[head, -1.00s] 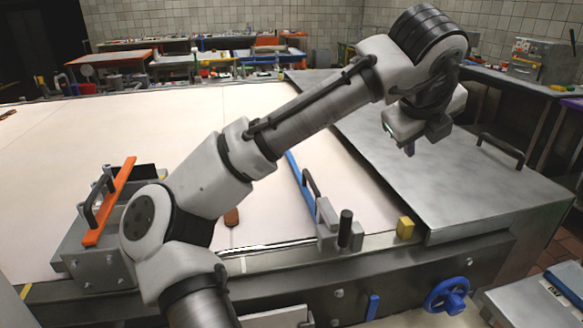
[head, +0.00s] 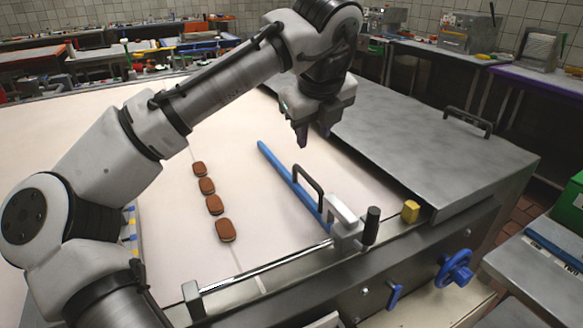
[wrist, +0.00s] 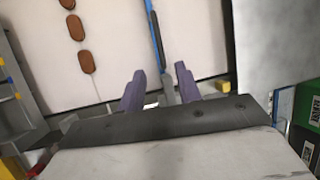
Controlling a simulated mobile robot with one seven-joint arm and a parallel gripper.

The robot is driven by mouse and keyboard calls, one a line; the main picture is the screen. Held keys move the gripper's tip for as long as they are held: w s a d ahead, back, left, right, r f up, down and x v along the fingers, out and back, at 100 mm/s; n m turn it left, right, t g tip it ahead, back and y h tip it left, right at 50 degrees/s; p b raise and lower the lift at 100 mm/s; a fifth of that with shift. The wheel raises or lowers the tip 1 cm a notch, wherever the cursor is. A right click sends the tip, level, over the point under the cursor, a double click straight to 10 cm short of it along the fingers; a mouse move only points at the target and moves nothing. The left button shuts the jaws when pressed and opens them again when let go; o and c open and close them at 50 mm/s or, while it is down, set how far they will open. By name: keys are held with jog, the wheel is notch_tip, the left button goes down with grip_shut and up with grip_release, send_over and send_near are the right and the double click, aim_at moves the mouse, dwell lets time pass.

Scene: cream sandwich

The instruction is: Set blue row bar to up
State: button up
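The blue row bar (head: 281,171) stretches lengthwise, low over the pale belt, from a metal bracket at the near edge. It has a black handle (head: 309,187) along it, and the bracket carries an upright black knob (head: 371,225). In the wrist view the bar (wrist: 154,32) runs away from me, just beyond the fingers. My gripper (head: 315,138) hangs fingers down above the belt, right of the bar's far part in the head view. In the wrist view my gripper (wrist: 158,88) has its two purple fingers apart, with nothing held between them.
Several brown sandwich cookies (head: 207,186) lie in a row on the belt, left of the bar. A grey metal cover (head: 420,130) with a handle stands to the right. A yellow block (head: 411,211) and a blue handwheel (head: 456,268) are at the near edge.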

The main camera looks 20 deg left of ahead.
aim_at(307, 176)
jog(key=x, duration=1.4)
jog(key=shift+a+p, duration=0.1)
jog(key=shift+p, duration=0.25)
grip_shut()
